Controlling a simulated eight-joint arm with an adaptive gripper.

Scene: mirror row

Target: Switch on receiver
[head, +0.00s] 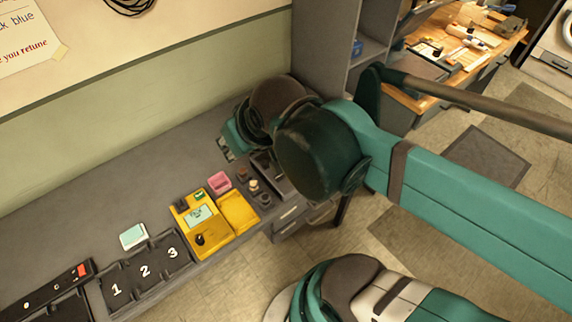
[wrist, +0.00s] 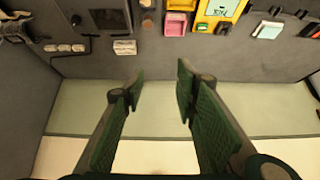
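No label I can read says receiver, so I cannot tell which device it is. A yellow unit (head: 201,217) with a pale screen and black knob stands open on the bench; part of it shows at the top of the wrist view (wrist: 207,17). A dark unit (head: 48,290) with a red-orange patch lies at the bench's left end. In the wrist view a dark-screened panel (wrist: 107,18) sits at the top left. My gripper (wrist: 156,87) is open and empty, over the back of the bench near the wall. In the head view my arm hides most of it.
A pale block (head: 133,236) lies behind the tray. A grey shelf (head: 325,45) stands right. The bench's back left is clear.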

